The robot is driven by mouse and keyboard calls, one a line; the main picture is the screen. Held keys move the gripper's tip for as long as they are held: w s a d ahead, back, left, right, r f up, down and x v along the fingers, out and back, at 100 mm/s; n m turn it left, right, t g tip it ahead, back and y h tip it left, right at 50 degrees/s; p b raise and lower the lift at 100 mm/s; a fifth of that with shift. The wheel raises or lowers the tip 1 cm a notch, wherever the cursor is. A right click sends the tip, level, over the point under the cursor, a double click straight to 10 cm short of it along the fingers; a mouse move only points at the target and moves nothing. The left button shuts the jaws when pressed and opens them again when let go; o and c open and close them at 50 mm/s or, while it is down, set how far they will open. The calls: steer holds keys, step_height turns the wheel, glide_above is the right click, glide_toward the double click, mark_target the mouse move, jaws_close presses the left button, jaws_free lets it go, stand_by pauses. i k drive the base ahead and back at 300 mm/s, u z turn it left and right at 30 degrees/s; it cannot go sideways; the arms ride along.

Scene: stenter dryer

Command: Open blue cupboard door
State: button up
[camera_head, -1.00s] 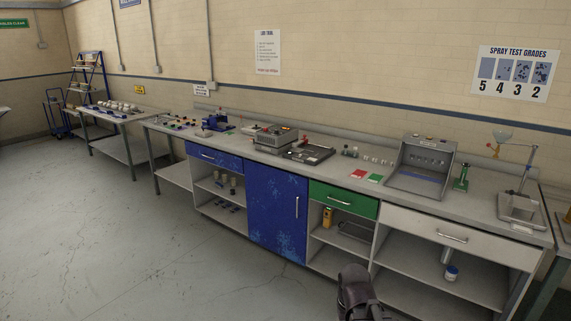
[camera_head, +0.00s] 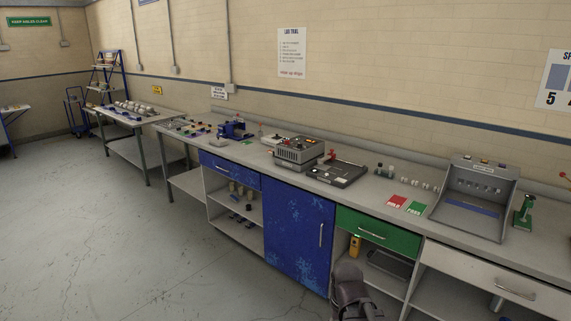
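The blue cupboard door (camera_head: 297,236) is in the middle of the workbench front in the head view. It is shut, with worn pale patches low down. Its vertical metal handle (camera_head: 321,235) is near the door's right edge. A dark grey part of my arm shows at the bottom of the view, just right of the door's lower corner. I cannot make out the fingertips of my gripper, and nothing of mine visibly touches the door or handle.
A blue drawer (camera_head: 229,169) and open shelves are left of the door. A green drawer (camera_head: 378,233) above an open shelf is to the right, then a white drawer (camera_head: 486,276). The grey floor (camera_head: 130,245) in front of the bench at left is clear.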

mark_target(299, 224)
steer(key=u, duration=0.15)
steer(key=i, duration=1.15)
steer(key=u, duration=0.15)
